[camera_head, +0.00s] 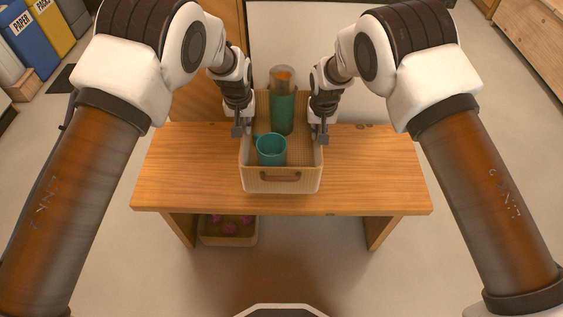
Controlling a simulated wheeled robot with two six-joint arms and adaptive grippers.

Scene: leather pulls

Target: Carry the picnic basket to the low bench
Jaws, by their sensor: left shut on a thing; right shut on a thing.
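The exact grip spots are partly hidden by the fingers.
The bench top is clear left and right of the basket. A low box (228,238) with pinkish things stands under the bench at left. Blue (28,42) and yellow (52,25) bins stand at the far left. A wooden crate (530,38) is at the far right.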

